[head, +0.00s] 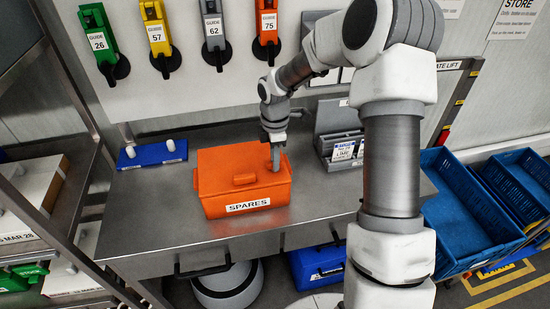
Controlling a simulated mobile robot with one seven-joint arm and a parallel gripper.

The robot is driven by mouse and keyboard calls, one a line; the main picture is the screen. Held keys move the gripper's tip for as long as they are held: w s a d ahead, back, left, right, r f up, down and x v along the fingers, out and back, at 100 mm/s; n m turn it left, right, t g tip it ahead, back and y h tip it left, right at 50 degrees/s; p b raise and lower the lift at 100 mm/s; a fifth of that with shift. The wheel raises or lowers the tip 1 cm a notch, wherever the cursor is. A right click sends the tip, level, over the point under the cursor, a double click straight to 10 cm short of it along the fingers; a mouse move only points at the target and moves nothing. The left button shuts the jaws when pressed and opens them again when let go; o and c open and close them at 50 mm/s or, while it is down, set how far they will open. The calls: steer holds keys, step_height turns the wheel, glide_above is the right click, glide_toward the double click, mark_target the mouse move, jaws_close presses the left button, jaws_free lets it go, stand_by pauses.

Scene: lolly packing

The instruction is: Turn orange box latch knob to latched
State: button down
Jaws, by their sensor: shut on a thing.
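The orange box (230,192) sits on the steel table with its lid on. A white label on its front reads SPARES. A raised orange grip (244,179) stands on the middle of the lid. My gripper (275,166) points down at the right part of the lid, near the back right corner. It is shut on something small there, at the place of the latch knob. The knob itself is hidden by my fingers, so I cannot tell which way it is turned.
A blue tray (152,154) with white pegs lies left of the box. A grey card holder (338,140) stands to the right behind it. Coloured guide tools (158,38) hang on the wall. Blue crates (462,212) stand at the right. The table front is clear.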

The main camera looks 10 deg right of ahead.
stand_by(0.3)
steer(key=c, duration=0.8)
jaws_free()
steer(key=shift+r, duration=0.15)
step_height(320, 180, up, 17)
steer(key=shift+b, duration=0.4)
steer(key=shift+r, duration=0.1)
steer(key=s+r+m+t, duration=0.2)
steer(key=s+m, duration=0.7)
steer(key=s, duration=0.4)
steer(key=s+r+m+t, duration=0.2)
steer(key=s+m, duration=0.7)
steer(key=s, duration=0.5)
steer(key=shift+d+r+t+b, duration=0.2)
steer(key=shift+t+b, duration=0.25)
steer(key=shift+t, duration=0.35)
